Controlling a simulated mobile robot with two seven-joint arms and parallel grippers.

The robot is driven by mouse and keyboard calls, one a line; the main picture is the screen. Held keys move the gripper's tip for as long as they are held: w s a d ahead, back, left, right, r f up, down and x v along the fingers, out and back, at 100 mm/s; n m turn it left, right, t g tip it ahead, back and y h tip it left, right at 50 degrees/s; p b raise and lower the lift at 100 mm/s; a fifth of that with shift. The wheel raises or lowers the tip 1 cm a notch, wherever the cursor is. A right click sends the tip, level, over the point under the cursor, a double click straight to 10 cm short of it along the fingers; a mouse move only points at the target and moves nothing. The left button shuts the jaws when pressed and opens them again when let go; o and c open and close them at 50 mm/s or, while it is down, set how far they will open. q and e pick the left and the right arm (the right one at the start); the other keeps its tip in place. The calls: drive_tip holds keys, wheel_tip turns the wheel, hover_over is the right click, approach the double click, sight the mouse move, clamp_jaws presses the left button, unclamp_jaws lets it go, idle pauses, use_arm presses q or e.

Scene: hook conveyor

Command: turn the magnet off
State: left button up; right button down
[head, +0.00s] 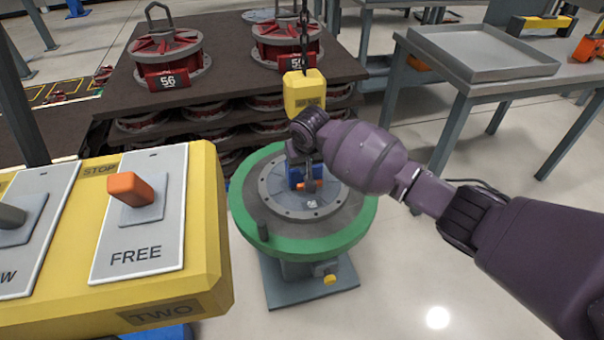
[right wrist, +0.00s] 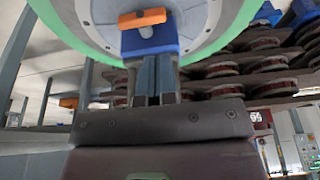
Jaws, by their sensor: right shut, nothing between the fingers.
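A blue block with an orange lever, which looks like the magnet (head: 296,176), sits on a grey bolted disc (head: 318,208) on a round green-rimmed stand (head: 362,222). The right wrist view shows its blue body (right wrist: 150,42) and its orange lever (right wrist: 142,18) close up. My right gripper (head: 308,184) points down at the block from above, partly covering it. Its fingers (right wrist: 155,62) are shut and empty, with tips close to the blue body; I cannot tell if they touch. My left gripper is out of view.
A yellow hoist block (head: 304,92) hangs on a chain behind my wrist. A yellow control box (head: 190,290) with an orange switch (head: 130,189) marked FREE stands at the left front. Red-and-grey discs (head: 166,55) fill a dark rack behind. A grey table (head: 450,90) stands at right.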

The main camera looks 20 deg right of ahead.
sight(301, 186)
drive_tip(key=b+x, duration=0.1)
drive_tip(key=x, duration=0.3)
drive_tip(key=b+x, duration=0.2)
drive_tip(key=x, duration=0.2)
drive_tip(key=shift+s+f, duration=0.1)
drive_tip(key=shift+f, duration=0.3)
drive_tip(key=shift+w+f+b, duration=0.25)
drive_tip(key=shift+f+b, duration=0.15)
drive_tip(key=shift+b, duration=0.1)
drive_tip(key=shift+w, duration=0.1)
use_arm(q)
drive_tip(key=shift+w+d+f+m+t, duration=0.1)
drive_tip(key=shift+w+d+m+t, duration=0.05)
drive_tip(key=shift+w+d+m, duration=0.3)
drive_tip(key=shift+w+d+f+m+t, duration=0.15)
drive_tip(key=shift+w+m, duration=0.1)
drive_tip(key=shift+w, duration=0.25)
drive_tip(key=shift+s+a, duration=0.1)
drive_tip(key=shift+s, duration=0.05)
use_arm(e)
drive_tip(key=shift+r, duration=0.1)
